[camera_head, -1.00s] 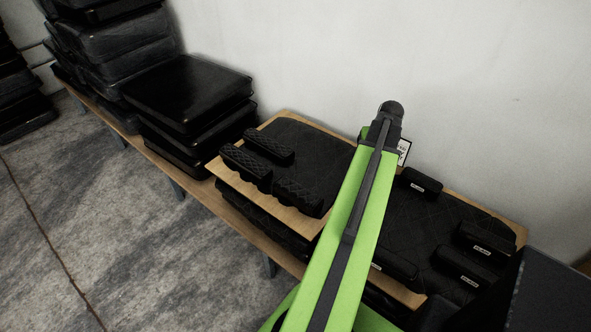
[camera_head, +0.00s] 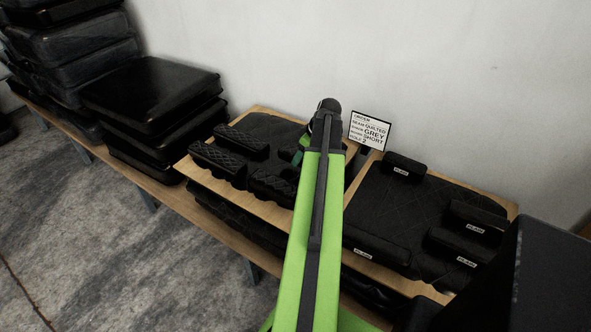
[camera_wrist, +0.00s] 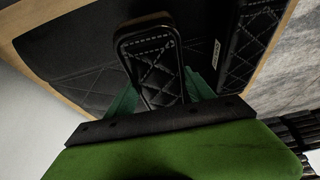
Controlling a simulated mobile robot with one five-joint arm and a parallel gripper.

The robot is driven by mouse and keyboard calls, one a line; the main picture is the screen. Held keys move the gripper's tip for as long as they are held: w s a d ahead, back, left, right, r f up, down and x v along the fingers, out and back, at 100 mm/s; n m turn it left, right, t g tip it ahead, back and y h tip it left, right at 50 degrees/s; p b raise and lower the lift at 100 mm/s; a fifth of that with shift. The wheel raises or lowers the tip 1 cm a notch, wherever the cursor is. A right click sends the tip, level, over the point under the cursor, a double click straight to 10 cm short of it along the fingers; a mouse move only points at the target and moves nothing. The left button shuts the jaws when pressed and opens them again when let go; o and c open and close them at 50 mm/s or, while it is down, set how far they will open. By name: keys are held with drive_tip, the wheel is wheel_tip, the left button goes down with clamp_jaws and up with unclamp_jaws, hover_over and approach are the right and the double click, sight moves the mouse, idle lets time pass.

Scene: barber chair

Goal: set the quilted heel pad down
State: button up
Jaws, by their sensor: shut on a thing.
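My gripper (camera_wrist: 160,92) is shut on a black quilted heel pad (camera_wrist: 152,58) with pale diamond stitching, held between its green fingers in the wrist view. In the head view my gripper (camera_head: 302,150) is mostly behind my arm, over the right part of the left wooden board (camera_head: 257,209). The held pad cannot be made out clearly there. I cannot tell whether it touches the surface below. Other quilted pads (camera_head: 240,141) lie on the left part of that board. Another quilted pad (camera_wrist: 250,42) shows at the right in the wrist view.
A right board (camera_head: 402,284) carries a black quilted cushion and several smaller black pads (camera_head: 475,217) with white labels. A sign (camera_head: 370,131) reading QUILTED, GREY, SHORT stands between the boards at the back. Black cushions (camera_head: 150,90) are stacked at left. A pale wall rises behind.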

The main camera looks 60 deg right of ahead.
sight(298, 171)
drive_tip(key=shift+w+f, duration=0.3)
drive_tip(key=shift+w, duration=0.2)
drive_tip(key=shift+w+f, duration=0.3)
drive_tip(key=shift+w, duration=0.2)
wheel_tip(298, 171, down, 4)
drive_tip(key=b, duration=0.4)
drive_tip(key=shift+f+b, duration=0.2)
drive_tip(key=shift+b, duration=0.2)
drive_tip(key=shift+s+r, duration=0.1)
drive_tip(key=shift+r, duration=0.15)
drive_tip(key=shift+f, duration=0.15)
drive_tip(key=o, duration=1.6)
drive_tip(key=shift+c, duration=0.2)
drive_tip(key=p+v, duration=0.3)
drive_tip(key=v, duration=0.1)
drive_tip(key=p+v, duration=0.3)
drive_tip(key=p, duration=0.1)
drive_tip(key=p+v, duration=0.4)
drive_tip(key=shift+r, duration=0.45)
drive_tip(key=shift+s+r+p, duration=0.1)
drive_tip(key=shift+r+p, duration=0.2)
drive_tip(key=shift+p, duration=0.1)
drive_tip(key=shift+f, duration=0.1)
